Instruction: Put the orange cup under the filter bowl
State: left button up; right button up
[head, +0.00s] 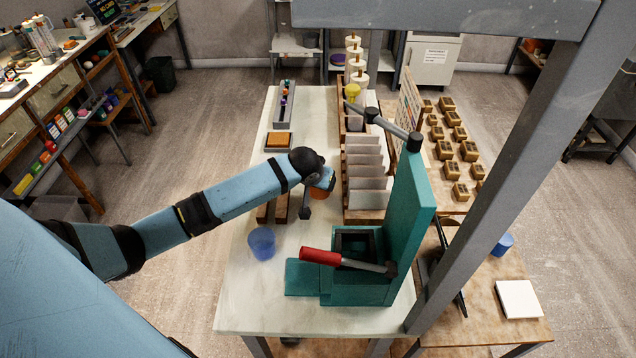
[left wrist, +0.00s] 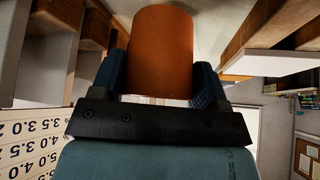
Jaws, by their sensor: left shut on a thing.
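The orange cup (left wrist: 160,45) is between the two blue fingers of my left gripper (left wrist: 162,85), which is shut on it. In the head view the gripper (head: 325,182) and a small part of the orange cup (head: 320,195) show over the table, left of the rack of upright pale plates; my arm hides the rest. Several white round pieces (head: 354,61), possibly the filter bowls, stand in a row at the table's back right. A yellow cup (head: 352,91) is at the near end of that row. My right gripper is not in view.
A blue cup (head: 261,243) stands on the pale table (head: 240,300). A teal press (head: 350,285) with a red handle (head: 320,257) takes the near right. The plate rack (head: 365,175) stands beside my gripper. A grey tray (head: 284,105) lies at the back left.

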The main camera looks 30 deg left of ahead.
pick_arm(q)
jog(key=shift+f, duration=0.8)
jog(key=shift+f, duration=0.1)
jog(key=o, duration=0.9)
